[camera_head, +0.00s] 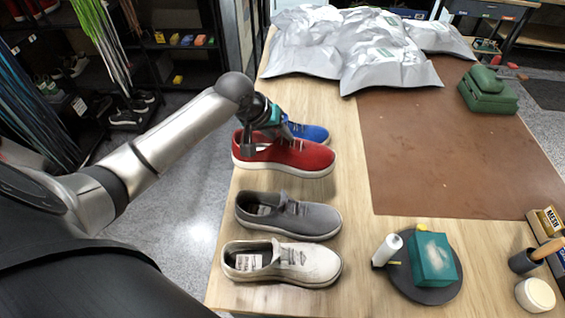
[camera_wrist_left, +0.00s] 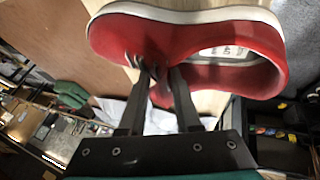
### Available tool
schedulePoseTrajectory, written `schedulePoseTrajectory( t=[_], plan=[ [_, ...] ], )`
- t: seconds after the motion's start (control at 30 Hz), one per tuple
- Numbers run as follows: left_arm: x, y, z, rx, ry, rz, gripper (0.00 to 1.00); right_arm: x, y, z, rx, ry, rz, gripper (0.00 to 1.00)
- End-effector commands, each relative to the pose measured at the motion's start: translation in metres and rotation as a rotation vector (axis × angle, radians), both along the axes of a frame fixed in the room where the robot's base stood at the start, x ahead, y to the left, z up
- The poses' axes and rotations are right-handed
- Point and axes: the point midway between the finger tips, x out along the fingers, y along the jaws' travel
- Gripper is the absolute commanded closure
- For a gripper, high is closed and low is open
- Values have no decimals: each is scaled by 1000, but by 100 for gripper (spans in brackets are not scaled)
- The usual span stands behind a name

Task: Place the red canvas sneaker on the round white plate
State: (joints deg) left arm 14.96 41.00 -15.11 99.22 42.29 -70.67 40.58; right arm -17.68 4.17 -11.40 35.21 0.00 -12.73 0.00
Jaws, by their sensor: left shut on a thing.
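The red canvas sneaker (camera_head: 305,158) is on or just above the wooden table's left side, toe to the right; I cannot tell if its sole touches the wood. My left gripper (camera_head: 249,148) reaches down to its heel end and opening. In the left wrist view, the gripper (camera_wrist_left: 160,76) is shut on the red sneaker (camera_wrist_left: 112,38), its fingers at the laces and upper by the opening. A round white plate does not show in either view. My right gripper is not in view.
A blue sneaker (camera_head: 313,133) sits just behind the red one. A grey sneaker (camera_head: 315,221) and a cream sneaker (camera_head: 318,269) stand in front. A dark round tray (camera_head: 444,296) holds a teal box (camera_head: 432,260). The brown mat (camera_head: 440,160) is largely bare. Silvery bags (camera_head: 385,72) lie behind.

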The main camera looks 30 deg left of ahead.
Motion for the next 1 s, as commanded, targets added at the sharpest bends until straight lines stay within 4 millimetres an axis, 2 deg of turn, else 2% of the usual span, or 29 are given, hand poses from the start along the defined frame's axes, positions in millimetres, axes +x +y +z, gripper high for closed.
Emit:
schedulePoseTrajectory(
  t=[0.03, 0.1, 0.2, 0.43, 0.6, 0.73, 1.0],
  plan=[
    [0, -1, -15, -3, 2, 2, 100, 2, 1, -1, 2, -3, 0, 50],
    [0, 0, -32, -2, 1, 2, 100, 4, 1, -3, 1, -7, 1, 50],
    [1, -1, -49, -2, -1, 1, 100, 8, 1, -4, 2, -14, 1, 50],
    [1, 0, -69, -1, -3, 1, 100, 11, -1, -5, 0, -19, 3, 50],
    [1, -1, -95, -2, -2, 0, 100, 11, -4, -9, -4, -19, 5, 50],
    [1, -1, -104, -1, -5, 0, 100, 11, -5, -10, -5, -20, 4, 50],
    [1, 0, -105, -1, -5, -1, 100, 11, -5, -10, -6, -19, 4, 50]
  ],
)
